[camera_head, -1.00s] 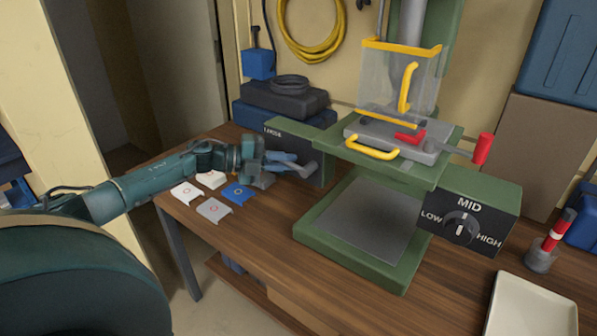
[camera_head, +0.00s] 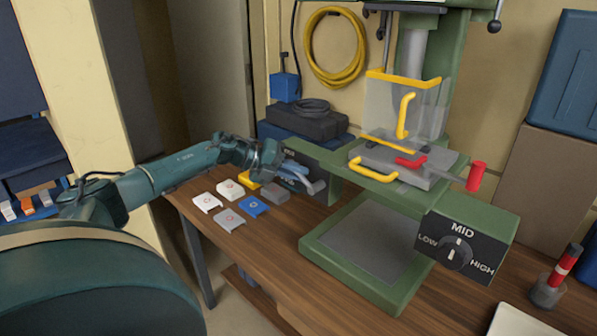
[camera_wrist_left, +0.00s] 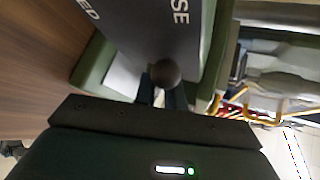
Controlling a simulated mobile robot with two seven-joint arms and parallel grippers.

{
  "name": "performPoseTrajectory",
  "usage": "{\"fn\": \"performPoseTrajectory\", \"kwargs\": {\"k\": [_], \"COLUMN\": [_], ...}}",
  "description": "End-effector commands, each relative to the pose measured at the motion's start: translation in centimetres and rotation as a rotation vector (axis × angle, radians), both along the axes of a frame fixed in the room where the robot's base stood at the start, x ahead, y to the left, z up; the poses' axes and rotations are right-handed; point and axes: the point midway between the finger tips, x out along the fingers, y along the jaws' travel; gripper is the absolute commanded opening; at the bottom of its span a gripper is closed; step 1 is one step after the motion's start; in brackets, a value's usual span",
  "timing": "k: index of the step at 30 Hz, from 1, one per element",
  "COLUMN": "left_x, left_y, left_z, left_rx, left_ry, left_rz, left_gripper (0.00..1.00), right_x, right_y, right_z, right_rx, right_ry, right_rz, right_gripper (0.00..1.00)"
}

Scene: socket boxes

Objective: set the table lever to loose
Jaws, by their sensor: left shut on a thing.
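The table lever (camera_head: 316,187) is a grey handle in front of a dark label panel (camera_head: 332,176) on the left of the green drill press. My left gripper (camera_head: 297,172) is shut on the lever, with its bluish fingers at the handle. In the left wrist view a dark round knob (camera_wrist_left: 165,72) shows at the fingers, in front of the panel (camera_wrist_left: 150,25). The gripper hides part of the lever and panel in the head view. My right gripper is out of view.
Several white, grey and blue pieces (camera_head: 253,206) lie on the wooden table (camera_head: 285,240) below my left gripper. The press base (camera_head: 355,245) and a speed dial (camera_head: 458,252) set near MID are to the right. A red-handled lever (camera_head: 476,176) juts from the press.

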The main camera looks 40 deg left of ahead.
Motion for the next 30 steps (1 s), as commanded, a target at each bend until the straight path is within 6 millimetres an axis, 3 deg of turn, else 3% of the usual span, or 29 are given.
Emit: {"fn": "performPoseTrajectory", "kwargs": {"k": [1, 20, 21, 28, 30], "left_x": [0.33, 0.34, 0.34, 0.32, 0.29], "left_y": [0.96, 1.09, 1.09, 0.88, 0.76], "left_z": [1.37, 1.33, 1.33, 1.23, 1.11], "left_rx": [0.02, 0.073, 0.073, 0.07, 0.069], "left_ry": [-0.024, -0.025, -0.025, -0.024, -0.021], "left_rz": [0.026, 0.025, 0.025, 0.022, 0.019], "left_gripper": [0.0, 0.0, 0.13, 0.32, 0.33], "right_x": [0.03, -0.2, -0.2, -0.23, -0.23], "right_y": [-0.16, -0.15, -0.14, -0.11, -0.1], "right_z": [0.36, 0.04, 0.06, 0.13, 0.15], "right_rx": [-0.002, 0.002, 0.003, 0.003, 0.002], "right_ry": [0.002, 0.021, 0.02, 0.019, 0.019], "right_rz": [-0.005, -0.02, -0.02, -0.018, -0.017], "right_gripper": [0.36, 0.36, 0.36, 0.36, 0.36]}}
